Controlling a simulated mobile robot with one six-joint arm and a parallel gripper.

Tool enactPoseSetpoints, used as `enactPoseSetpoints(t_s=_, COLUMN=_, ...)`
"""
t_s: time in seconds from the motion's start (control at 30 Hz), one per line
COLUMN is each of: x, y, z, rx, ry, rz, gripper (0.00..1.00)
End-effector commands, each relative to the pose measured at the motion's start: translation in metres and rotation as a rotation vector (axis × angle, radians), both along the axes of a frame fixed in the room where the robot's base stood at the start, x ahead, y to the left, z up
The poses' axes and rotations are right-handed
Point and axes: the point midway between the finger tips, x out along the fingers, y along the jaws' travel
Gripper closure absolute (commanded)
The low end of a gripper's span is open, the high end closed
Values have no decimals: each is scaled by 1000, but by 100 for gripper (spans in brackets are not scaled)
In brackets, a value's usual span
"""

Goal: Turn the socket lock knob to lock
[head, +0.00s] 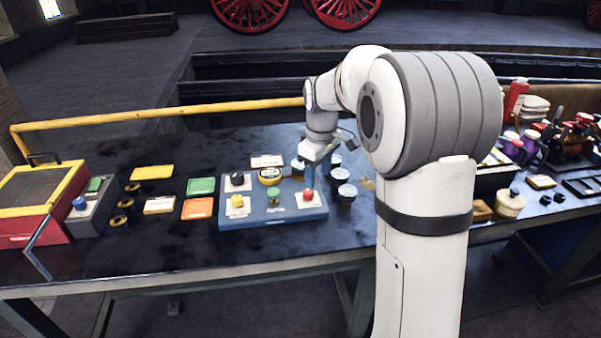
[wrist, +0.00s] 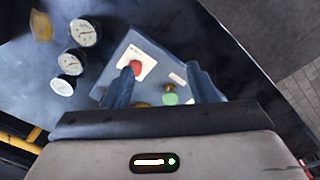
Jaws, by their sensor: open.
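A blue control panel (head: 272,215) lies on the dark table, and part of it shows in the wrist view (wrist: 115,93). It carries a black knob (head: 237,178), a round gauge (head: 269,175), a yellow button (head: 237,201), a green button (head: 273,194) and a red button (head: 308,194). I cannot read which control is the socket lock knob. My gripper (head: 312,165) is open above the panel's right part.
Several round gauges (head: 347,192) stand right of the panel. A green tray (head: 201,186), an orange tray (head: 197,208) and dark rings (head: 122,204) lie to the left. A red and yellow box (head: 25,225) is at the far left. The table front is clear.

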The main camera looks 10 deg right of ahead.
Motion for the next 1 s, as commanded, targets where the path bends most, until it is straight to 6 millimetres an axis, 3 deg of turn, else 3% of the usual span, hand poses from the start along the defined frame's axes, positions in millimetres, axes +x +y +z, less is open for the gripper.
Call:
enactPoseSetpoints(t_s=0.03, x=23, y=0, z=-9, rx=-4, ry=17, rz=56, gripper=48)
enactPoseSetpoints(t_s=0.1, x=47, y=0, z=-21, rx=-7, ry=34, rz=131, gripper=48)
enactPoseSetpoints(t_s=0.2, x=75, y=0, z=-38, rx=-10, ry=52, rz=223, gripper=48)
enactPoseSetpoints(t_s=0.33, x=97, y=0, z=-55, rx=-12, ry=66, rz=304, gripper=48)
enactPoseSetpoints(t_s=0.57, x=107, y=0, z=-74, rx=-12, ry=76, rz=349, gripper=48)
enactPoseSetpoints(t_s=1.0, x=107, y=-1, z=-136, rx=-12, ry=75, rz=345, gripper=48)
